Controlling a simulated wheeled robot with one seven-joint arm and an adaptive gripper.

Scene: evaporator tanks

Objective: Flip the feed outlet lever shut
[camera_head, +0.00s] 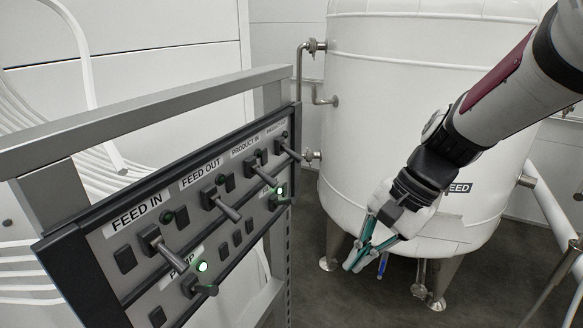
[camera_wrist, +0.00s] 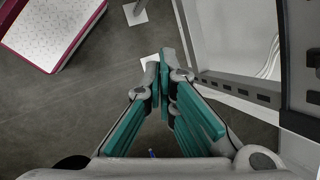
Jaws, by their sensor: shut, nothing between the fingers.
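The feed out lever (camera_head: 228,208) is a grey handle under the label "FEED OUT" on the dark-framed control panel (camera_head: 112,275). It sticks out from the panel, tilted down to the right. Similar levers stand beside it: the feed in lever (camera_head: 172,255) to the left and the product in lever (camera_head: 265,177) to the right. My gripper (camera_head: 352,267) is shut and empty, right of the panel and in front of the tank, apart from every lever. In the wrist view my gripper (camera_wrist: 160,60) points over the floor, its teal fingers together. I cannot make out the feed out lever there.
A large white tank (camera_head: 400,110) on metal legs stands behind my arm, its "FEED" label partly covered. Green lamps (camera_head: 202,266) glow on the panel. A grey metal frame (camera_head: 150,118) carries the panel. Grey floor (camera_head: 315,300) is clear between frame and tank.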

